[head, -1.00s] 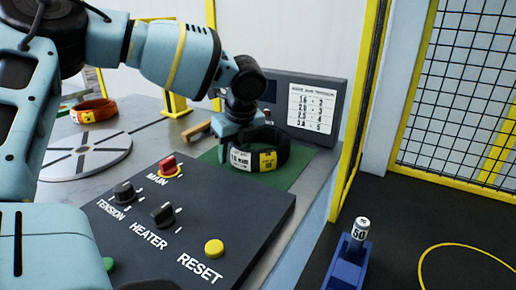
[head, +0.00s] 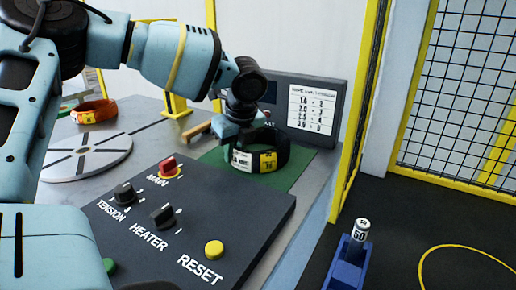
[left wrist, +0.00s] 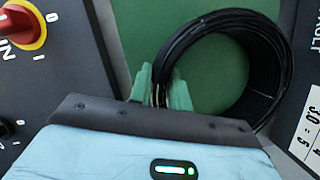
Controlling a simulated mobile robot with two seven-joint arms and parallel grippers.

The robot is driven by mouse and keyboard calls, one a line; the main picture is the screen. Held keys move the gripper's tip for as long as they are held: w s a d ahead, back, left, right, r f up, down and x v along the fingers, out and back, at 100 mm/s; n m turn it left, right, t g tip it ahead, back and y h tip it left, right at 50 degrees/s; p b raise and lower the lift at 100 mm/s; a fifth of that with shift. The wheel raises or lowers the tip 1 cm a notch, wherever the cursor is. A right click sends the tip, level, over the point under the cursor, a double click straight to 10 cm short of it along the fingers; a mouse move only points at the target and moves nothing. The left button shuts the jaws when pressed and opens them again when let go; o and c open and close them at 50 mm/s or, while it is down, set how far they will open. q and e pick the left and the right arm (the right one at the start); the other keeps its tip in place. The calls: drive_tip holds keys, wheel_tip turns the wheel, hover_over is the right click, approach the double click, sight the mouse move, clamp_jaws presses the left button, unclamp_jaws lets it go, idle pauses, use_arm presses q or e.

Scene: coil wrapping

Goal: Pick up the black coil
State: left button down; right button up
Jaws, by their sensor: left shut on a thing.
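The black coil (head: 264,153), with a white label and a yellow label on its side, is over the green mat (head: 296,183) beside the control panel. My left gripper (head: 238,143) reaches down to the coil's near left side. In the left wrist view the green fingers (left wrist: 162,92) are shut on the bundled strands of the coil (left wrist: 272,50). The coil's lower side is close to the mat, and I cannot tell how far it is clear of it. My right gripper is not in view.
A control panel (head: 205,212) with knobs and a reset button lies in front. A dark screen box with a chart (head: 312,110) stands behind the coil. A round grey turntable (head: 88,157) and an orange coil (head: 93,110) are at left. A yellow post (head: 350,150) is at right.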

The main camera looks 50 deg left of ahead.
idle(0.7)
use_arm(q)
drive_tip(key=shift+w+a+r, duration=0.1)
drive_tip(key=shift+r, duration=0.5)
wheel_tip(320, 180, up, 27)
drive_tip(key=p, duration=0.6)
